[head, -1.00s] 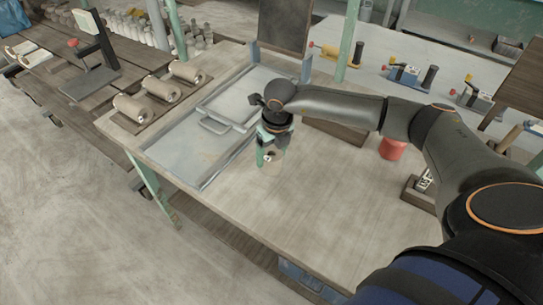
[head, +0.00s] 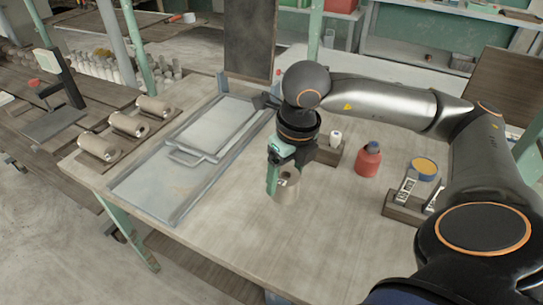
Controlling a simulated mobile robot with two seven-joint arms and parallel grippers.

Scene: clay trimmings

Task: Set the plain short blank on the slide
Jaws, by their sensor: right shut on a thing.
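My right gripper (head: 283,178) points down over the wooden table, shut on a short grey-beige cylinder, the short blank (head: 286,192). The fingers partly cover the blank, and I cannot tell whether it touches the tabletop. The slide (head: 214,128) is a flat grey metal plate with a handle at its near end, lying in a long metal tray (head: 150,188) to the left of the gripper. No blank is on the slide. My left gripper is not in view.
Several beige rolls (head: 98,147) lie on a rack at the table's left edge. A red bottle (head: 369,160), a yellow-topped tin (head: 423,168) and a small white object (head: 336,138) stand to the right. The table's front middle is clear.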

